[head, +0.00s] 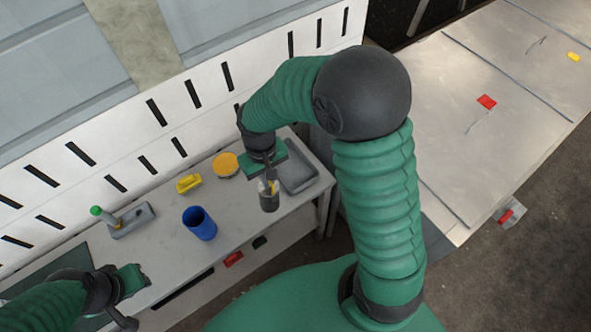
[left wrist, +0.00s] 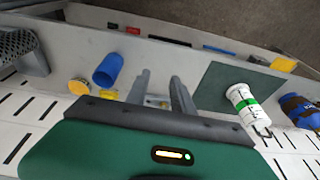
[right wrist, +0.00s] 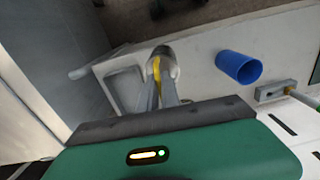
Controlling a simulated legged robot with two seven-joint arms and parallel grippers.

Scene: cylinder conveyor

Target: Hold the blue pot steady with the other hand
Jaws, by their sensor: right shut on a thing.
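The blue pot (head: 199,225) stands upright and open-topped on the grey workbench. It also shows in the left wrist view (left wrist: 107,71) and the right wrist view (right wrist: 239,68). Nothing touches it. My right gripper (head: 269,187) is at a dark grey cup (head: 269,203), right of the pot. In the right wrist view its fingers are closed around a slim yellow item (right wrist: 157,68) at the grey cup (right wrist: 163,54); the exact contact is partly hidden. My left gripper (left wrist: 160,82) is at the lower left in the head view, apart from the pot, with its fingers spread and empty.
A white-green cylinder (left wrist: 242,99) is near a dark mat (left wrist: 222,88).

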